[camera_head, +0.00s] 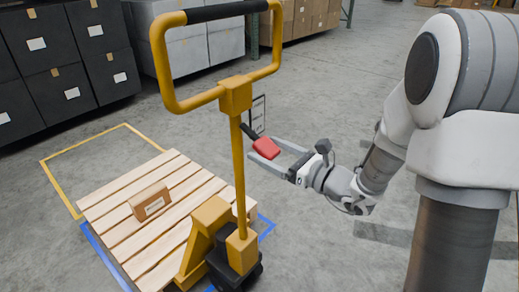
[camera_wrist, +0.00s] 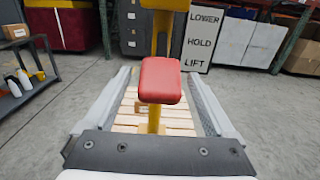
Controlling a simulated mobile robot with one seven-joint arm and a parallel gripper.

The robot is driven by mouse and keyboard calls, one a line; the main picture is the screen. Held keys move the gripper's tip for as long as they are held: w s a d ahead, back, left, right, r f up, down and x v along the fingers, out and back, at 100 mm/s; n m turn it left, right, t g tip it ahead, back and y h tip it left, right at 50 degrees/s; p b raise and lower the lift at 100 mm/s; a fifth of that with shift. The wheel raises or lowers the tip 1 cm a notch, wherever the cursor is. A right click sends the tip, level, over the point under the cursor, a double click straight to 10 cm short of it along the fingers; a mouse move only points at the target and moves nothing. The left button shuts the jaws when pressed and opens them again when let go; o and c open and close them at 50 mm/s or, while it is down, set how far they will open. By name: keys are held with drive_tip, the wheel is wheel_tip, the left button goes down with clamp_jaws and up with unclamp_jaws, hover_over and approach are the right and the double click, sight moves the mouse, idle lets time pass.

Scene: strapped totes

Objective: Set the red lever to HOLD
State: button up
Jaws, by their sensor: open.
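The red lever (camera_head: 266,148) sticks out on a dark arm from the yellow column of the pallet jack (camera_head: 238,170), below its loop handle. In the wrist view its red paddle (camera_wrist: 160,80) is in the middle, between and beyond my open fingers. A sign plate (camera_wrist: 204,38) behind it reads LOWER, HOLD, LIFT from top to bottom. The paddle appears lower than the HOLD line there, about level with or under LIFT, but the viewing angle leaves its setting unclear. My gripper (camera_head: 279,156) is open, its fingers around the paddle's end; contact is not clear.
A wooden pallet (camera_head: 110,208) with a small cardboard box (camera_head: 150,202) lies beside the jack, within blue and yellow floor lines. Dark stacked totes (camera_head: 65,55) and pale boxes stand behind. A grey cart (camera_wrist: 30,95) with bottles shows at left in the wrist view.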

sight(260, 146)
drive_tip(key=shift+x, duration=1.6)
drive_tip(key=shift+c, duration=0.2)
clamp_jaws()
